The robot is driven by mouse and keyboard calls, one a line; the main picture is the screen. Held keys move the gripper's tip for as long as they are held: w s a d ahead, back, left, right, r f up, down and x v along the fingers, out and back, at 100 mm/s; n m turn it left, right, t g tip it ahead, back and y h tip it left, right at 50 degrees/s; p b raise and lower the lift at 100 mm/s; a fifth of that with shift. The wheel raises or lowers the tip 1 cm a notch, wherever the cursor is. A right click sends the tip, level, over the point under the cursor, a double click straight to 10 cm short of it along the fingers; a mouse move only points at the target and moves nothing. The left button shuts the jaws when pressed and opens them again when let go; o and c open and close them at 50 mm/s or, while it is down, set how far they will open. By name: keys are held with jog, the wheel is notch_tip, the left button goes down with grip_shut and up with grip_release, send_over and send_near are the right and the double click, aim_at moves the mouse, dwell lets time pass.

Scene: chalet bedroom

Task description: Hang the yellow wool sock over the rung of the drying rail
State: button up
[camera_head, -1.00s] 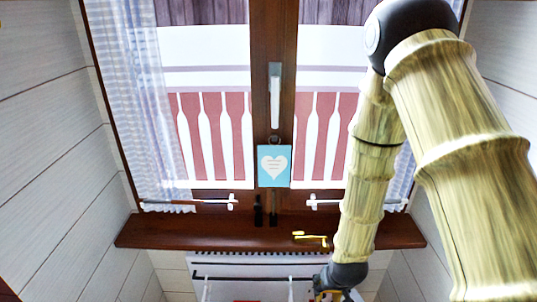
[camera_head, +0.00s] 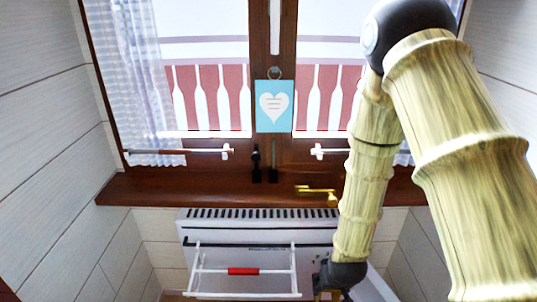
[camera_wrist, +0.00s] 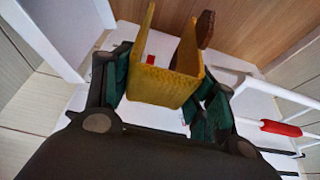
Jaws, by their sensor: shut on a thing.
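The yellow wool sock (camera_wrist: 160,84) sits between the green-padded fingers of my gripper (camera_wrist: 163,95) in the wrist view. It looks like a stiff yellow U-shaped piece, with a brown end (camera_wrist: 206,29) at its upper right. My gripper is shut on it. In the head view only the dark wrist end shows at the bottom edge, and the sock is not clear there. The white drying rail (camera_head: 197,268) stands in front of the radiator, left of my wrist. Its rung has a red middle section (camera_head: 243,271), which also shows right of my gripper in the wrist view (camera_wrist: 281,128).
A white radiator (camera_head: 290,236) is under the brown window sill (camera_head: 160,189). A brass handle-like object (camera_head: 318,191) lies on the sill near my arm. A blue heart card (camera_head: 274,106) hangs on the window frame. Open space shows left of the rail.

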notch_tip(320, 180, down, 10)
jog(key=b, duration=0.9)
jog(key=shift+f, duration=0.2)
jog(key=shift+r, duration=0.1)
